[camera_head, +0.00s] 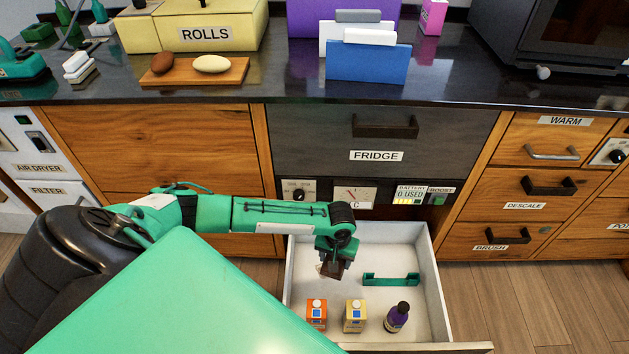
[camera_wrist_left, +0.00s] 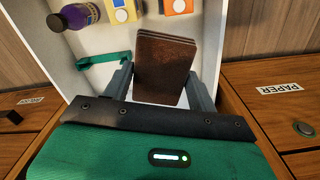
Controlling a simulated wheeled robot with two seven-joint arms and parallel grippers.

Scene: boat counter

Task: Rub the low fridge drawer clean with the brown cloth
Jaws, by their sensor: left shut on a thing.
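The low fridge drawer (camera_head: 428,300) is pulled open under the grey FRIDGE front; its inside is white. My left gripper (camera_head: 335,250) reaches down into the drawer, towards its back left part. It is shut on the folded brown cloth (camera_wrist_left: 164,66), which stands out between its fingers in the left wrist view. In the head view the cloth (camera_head: 331,269) shows small and dark below the fingers. I cannot tell whether it touches the drawer floor. The gripper hides part of the floor. My right gripper is not in view.
In the drawer, an orange carton (camera_head: 316,314), a yellow carton (camera_head: 354,316) and a purple bottle (camera_head: 397,319) stand towards the front. A green bracket-like piece (camera_head: 390,281) lies right of the cloth. The counter edge (camera_head: 300,100) is above the drawer.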

